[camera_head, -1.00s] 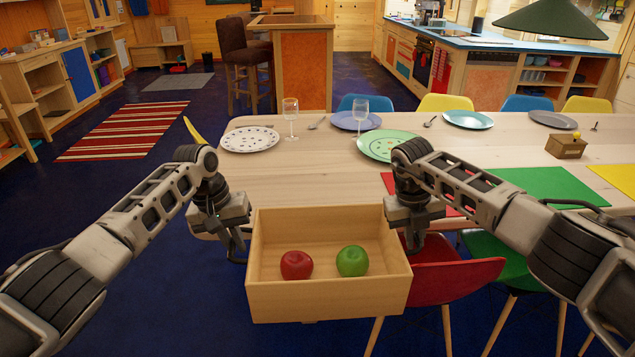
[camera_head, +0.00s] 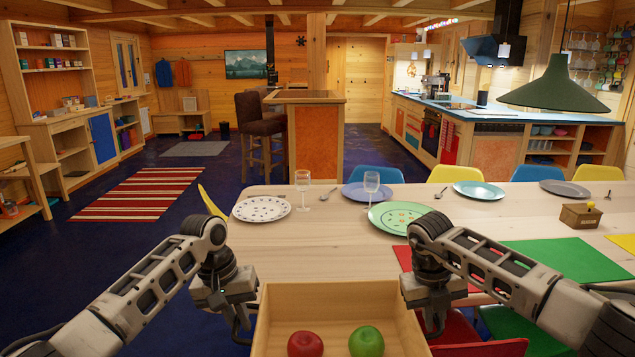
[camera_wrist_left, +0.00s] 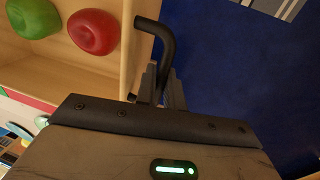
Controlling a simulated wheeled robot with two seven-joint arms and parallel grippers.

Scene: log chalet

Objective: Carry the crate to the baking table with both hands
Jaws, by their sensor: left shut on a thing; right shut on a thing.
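The light wooden crate (camera_head: 340,302) is in front of me at the bottom of the head view, its near side cut off. A red apple (camera_head: 305,344) and a green apple (camera_head: 366,342) lie inside it. My left gripper (camera_head: 238,312) is shut on the crate's left side, at a dark bent handle that shows in the left wrist view (camera_wrist_left: 158,38). The wrist view also shows the crate wall (camera_wrist_left: 128,50) and both apples. My right gripper (camera_head: 428,305) is shut on the crate's right side; its fingertips are mostly hidden. No table is marked as the baking table.
A dining table (camera_head: 320,240) with plates, two glasses and mats stands just beyond the crate, with chairs around it. Open blue floor and a striped rug (camera_head: 140,193) lie to the left.

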